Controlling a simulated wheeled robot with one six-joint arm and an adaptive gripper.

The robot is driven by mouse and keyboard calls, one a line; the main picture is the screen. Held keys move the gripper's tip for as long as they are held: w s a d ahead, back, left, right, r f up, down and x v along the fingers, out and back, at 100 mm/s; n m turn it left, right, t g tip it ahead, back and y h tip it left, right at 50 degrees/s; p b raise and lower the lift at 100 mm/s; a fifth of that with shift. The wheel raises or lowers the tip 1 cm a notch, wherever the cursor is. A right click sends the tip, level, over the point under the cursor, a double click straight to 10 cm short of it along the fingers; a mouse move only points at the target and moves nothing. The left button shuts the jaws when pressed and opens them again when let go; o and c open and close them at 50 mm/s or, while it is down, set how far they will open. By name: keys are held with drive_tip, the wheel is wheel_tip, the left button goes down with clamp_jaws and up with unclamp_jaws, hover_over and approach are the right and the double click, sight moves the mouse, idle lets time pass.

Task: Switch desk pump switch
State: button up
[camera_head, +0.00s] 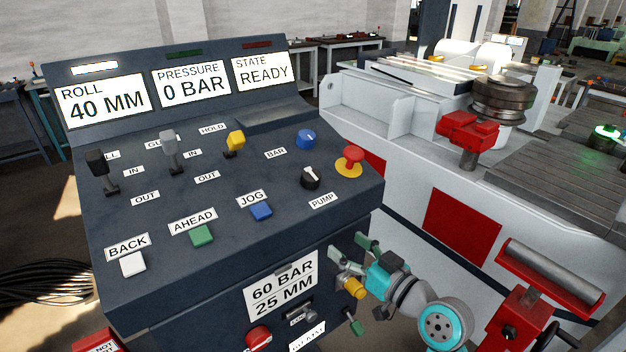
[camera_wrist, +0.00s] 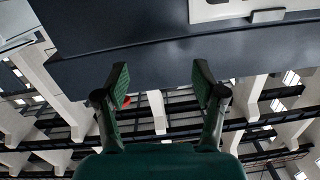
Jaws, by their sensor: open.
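The desk pump switch is a black round knob (camera_head: 311,177) with a white pointer mark, on the sloping desk top (camera_head: 240,255) at its right side. The PUMP label (camera_head: 323,200) lies just below it. My gripper (camera_head: 350,256) is beside the lower right front of the desk, below and right of the knob and apart from it. In the wrist view my gripper (camera_wrist: 160,84) is open, with nothing between its two green-padded fingers. The knob does not show in the wrist view, where a dark desk face (camera_wrist: 130,30) fills the top.
A red mushroom button (camera_head: 352,158) on a yellow base and a blue knob (camera_head: 305,139) sit close to the pump knob. Levers, including a yellow one (camera_head: 235,142), stand further left. Displays read 40 MM, 0 BAR and READY. The bender (camera_head: 400,115) stands right of the desk.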

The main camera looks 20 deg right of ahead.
sight(319, 182)
drive_tip(key=w+d+r+n+y, duration=0.1)
drive_tip(key=w+r+n+y, duration=0.25)
drive_tip(key=r, duration=0.75)
drive_tip(key=shift+n+g+h, duration=0.25)
drive_tip(key=shift+n+g, duration=0.1)
drive_tip(key=shift+g, duration=0.05)
drive_tip(key=x, duration=1)
drive_tip(key=shift+a+f, duration=0.1)
drive_tip(key=shift+f, duration=0.15)
drive_tip(key=shift+c, duration=0.3)
drive_tip(key=c, duration=1.1)
